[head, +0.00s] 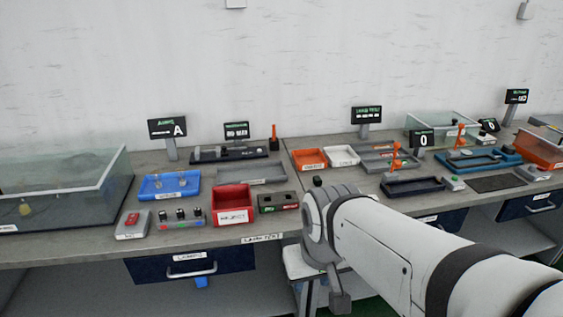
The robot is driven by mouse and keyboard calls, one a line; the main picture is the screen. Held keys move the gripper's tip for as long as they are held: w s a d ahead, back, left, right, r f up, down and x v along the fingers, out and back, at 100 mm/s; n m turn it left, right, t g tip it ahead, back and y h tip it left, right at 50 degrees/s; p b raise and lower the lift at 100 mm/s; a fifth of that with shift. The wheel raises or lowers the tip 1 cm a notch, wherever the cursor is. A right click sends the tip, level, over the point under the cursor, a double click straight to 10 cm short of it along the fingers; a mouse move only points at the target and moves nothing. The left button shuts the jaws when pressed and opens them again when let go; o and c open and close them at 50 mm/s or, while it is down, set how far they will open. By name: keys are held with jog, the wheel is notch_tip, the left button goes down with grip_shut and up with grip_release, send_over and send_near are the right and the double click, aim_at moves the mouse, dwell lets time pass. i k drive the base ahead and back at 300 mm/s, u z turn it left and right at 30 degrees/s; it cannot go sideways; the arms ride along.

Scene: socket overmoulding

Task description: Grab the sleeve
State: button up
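I cannot pick out for certain which thing is the sleeve. A blue tray (147,194) at the left holds small clear pieces (170,182). Below it stand small dark-topped cylinders (180,214) in a row on a base with coloured marks. My arm comes in from the lower right and bends down at the bench's front edge. A grey part at its end (340,301) hangs below the bench top, apart from the trays. Its fingers cannot be made out, so whether it is open or holds anything does not show.
A red bin (233,216), a grey tray (252,180) and a red-buttoned box (132,224) stand on the left bench. A glass-walled case (70,177) is at far left. Orange (309,166) and white trays (342,155) are on the right bench. Drawers (190,266) sit below.

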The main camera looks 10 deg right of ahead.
aim_at(317, 181)
jog(key=z, duration=2.05)
jog(key=i, duration=0.8)
jog(key=u, duration=2)
jog(key=i, duration=1)
jog(key=z, duration=0.05)
